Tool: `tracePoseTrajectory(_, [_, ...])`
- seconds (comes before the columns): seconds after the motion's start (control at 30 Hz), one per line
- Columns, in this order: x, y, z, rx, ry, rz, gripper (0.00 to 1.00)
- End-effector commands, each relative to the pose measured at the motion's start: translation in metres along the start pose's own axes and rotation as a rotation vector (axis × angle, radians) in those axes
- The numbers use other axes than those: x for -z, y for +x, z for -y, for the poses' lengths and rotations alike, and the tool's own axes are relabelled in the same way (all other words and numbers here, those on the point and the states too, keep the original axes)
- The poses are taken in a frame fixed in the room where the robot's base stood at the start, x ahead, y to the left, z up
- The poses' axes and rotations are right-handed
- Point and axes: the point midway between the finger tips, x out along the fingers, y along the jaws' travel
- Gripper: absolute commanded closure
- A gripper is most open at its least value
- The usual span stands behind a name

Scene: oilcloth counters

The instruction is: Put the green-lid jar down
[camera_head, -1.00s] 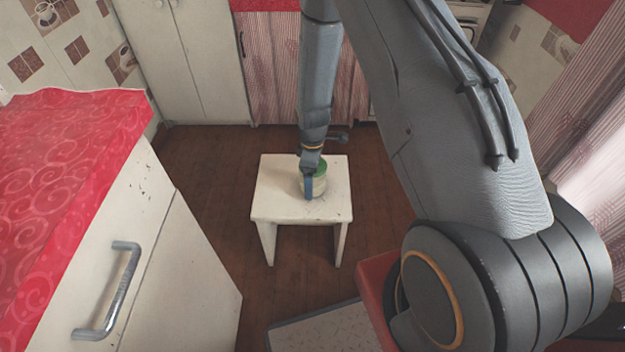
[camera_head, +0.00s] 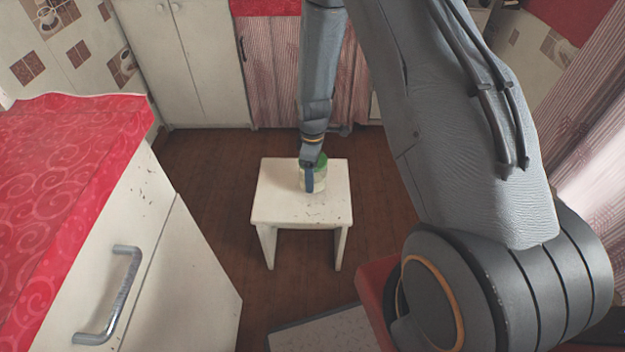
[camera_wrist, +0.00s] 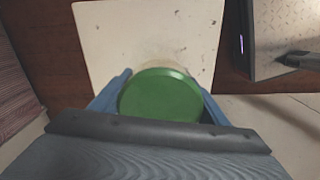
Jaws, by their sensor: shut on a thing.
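The green-lid jar (camera_head: 319,181) is upright at the white stool (camera_head: 283,212), towards the back of its top in the head view. My gripper (camera_head: 309,182) is shut on the jar, with one blue finger showing in front of it. In the wrist view the round green lid of the jar (camera_wrist: 161,97) fills the space between the two blue fingers of my gripper (camera_wrist: 162,92). The pale stool top (camera_wrist: 112,40) shows beyond it. I cannot tell whether the jar's base touches the stool; the base is partly hidden.
A counter with a red oilcloth (camera_head: 60,170) stands at the left, with a metal drawer handle (camera_head: 112,295). White cupboards (camera_head: 190,70) and a pink curtain (camera_head: 272,75) are behind. The brown floor (camera_head: 205,165) around the stool is clear. A grey patterned panel (camera_head: 325,332) lies in front.

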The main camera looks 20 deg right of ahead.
Motion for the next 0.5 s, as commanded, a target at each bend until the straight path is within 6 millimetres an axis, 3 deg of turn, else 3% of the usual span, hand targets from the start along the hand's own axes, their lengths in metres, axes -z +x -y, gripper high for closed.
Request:
tracePoseTrajectory(0.2, [0.001, -0.042, -0.001, -0.003, 0.0, -0.002, 0.69])
tracePoseTrajectory(0.5, [0.0, -0.062, 0.001, -0.001, 0.005, 0.0, 0.69])
